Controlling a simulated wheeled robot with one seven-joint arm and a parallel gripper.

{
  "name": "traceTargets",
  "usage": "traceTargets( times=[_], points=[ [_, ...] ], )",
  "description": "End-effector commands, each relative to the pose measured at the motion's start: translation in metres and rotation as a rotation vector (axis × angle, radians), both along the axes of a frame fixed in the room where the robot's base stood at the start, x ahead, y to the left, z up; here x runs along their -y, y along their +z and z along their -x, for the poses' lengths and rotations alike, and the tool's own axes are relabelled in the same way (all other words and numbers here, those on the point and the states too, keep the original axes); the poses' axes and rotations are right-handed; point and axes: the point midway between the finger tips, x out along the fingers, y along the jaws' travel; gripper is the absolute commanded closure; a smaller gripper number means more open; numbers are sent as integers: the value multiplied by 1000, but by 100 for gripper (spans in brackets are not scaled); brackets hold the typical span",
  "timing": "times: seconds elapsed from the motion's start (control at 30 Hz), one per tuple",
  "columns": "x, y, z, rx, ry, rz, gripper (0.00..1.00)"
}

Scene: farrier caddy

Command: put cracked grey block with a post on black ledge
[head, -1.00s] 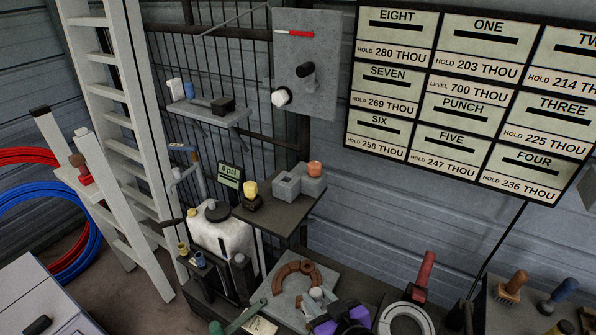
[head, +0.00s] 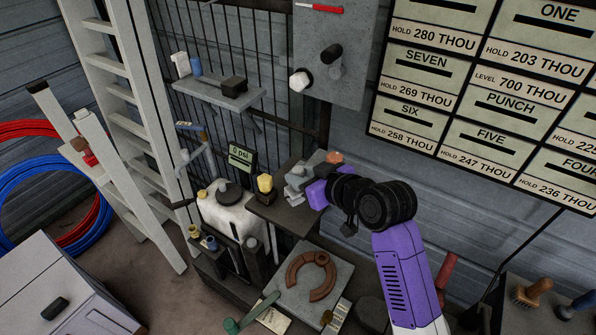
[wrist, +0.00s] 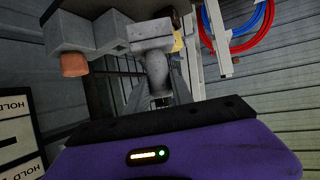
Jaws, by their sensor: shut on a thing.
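The grey block with a post (wrist: 150,32) is in my gripper (wrist: 155,88). In the wrist view, the two fingers are shut around its post (wrist: 155,72), with the block beyond the fingertips. Cracks are too small to make out. In the head view, my gripper (head: 308,186) is at the right part of the black ledge (head: 280,213), and the held block (head: 296,194) shows partly there. I cannot tell whether the block touches the ledge or hangs just above it.
Another grey, stepped block (wrist: 75,32) with an orange piece (wrist: 75,64) stands close beside the held block. A yellow piece (head: 265,184) is at the ledge's left. Below are a grey plate (head: 318,290) with a brown horseshoe (head: 318,268) and a white jug (head: 232,215).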

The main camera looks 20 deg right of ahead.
Motion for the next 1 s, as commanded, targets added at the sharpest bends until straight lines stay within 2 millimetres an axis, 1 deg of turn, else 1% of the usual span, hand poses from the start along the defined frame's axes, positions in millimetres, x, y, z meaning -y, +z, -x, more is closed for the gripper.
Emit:
traceTargets(
  times=[0.23, 0.4, 0.5, 0.8, 1.0],
  points=[
    [1, -2, 0, -1, 16, 0, 100],
    [4, -7, 1, 2, 102, -1, 100],
    [1, -19, 2, 0, 113, -1, 100],
    [2, -50, 2, 0, 110, 0, 100],
    [2, -61, 2, 1, 110, 0, 100]
  ],
)
